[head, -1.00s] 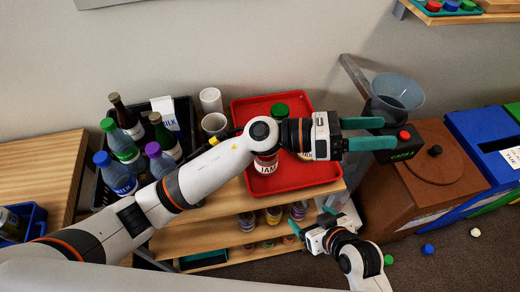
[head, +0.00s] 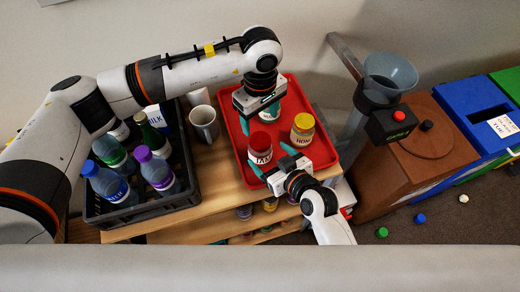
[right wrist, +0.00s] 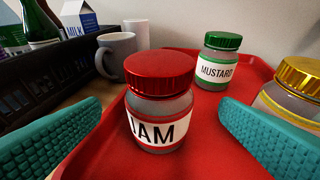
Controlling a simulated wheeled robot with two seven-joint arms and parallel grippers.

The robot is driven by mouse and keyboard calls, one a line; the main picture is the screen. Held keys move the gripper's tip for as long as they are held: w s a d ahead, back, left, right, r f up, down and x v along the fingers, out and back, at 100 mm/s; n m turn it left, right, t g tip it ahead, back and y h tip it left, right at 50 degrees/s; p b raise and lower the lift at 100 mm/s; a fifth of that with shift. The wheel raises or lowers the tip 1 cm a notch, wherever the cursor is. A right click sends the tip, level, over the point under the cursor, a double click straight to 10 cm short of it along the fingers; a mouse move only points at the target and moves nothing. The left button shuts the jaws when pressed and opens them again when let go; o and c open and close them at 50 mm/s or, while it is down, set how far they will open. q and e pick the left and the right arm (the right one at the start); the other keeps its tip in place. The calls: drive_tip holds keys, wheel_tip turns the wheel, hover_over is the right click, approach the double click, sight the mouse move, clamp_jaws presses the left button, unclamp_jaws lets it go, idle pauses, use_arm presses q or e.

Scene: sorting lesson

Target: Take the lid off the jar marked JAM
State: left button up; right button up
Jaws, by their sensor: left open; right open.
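The JAM jar (head: 260,155) stands upright on the red tray, with its red lid (right wrist: 160,70) on. In the right wrist view the jar (right wrist: 155,125) stands ahead between my two open teal fingers, with gaps on both sides. My right gripper (head: 271,160) is open and low at the tray's front edge, pointing at the jar. My left gripper (head: 261,112) is open and points down above the tray, behind the JAM jar. It partly hides the MUSTARD jar (right wrist: 217,68) in the head view.
The HONEY jar (head: 302,129) with its yellow lid stands right of the JAM jar on the red tray (head: 322,150). A grey mug (head: 204,124) and a dark crate (head: 130,212) of bottles stand left. A funnel stand (head: 390,78) is at the right.

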sight(260, 140)
drive_tip(key=x, duration=0.6)
drive_tip(key=shift+w, duration=0.1)
drive_tip(key=c, duration=1.8)
clamp_jaws()
use_arm(q)
drive_tip(key=m, duration=0.4)
drive_tip(key=shift+m, duration=0.4)
drive_tip(key=m, duration=0.3)
drive_tip(key=shift+m, duration=0.3)
drive_tip(key=shift+f, duration=0.1)
drive_tip(key=shift+m, duration=0.3)
drive_tip(key=shift+f, duration=3.9)
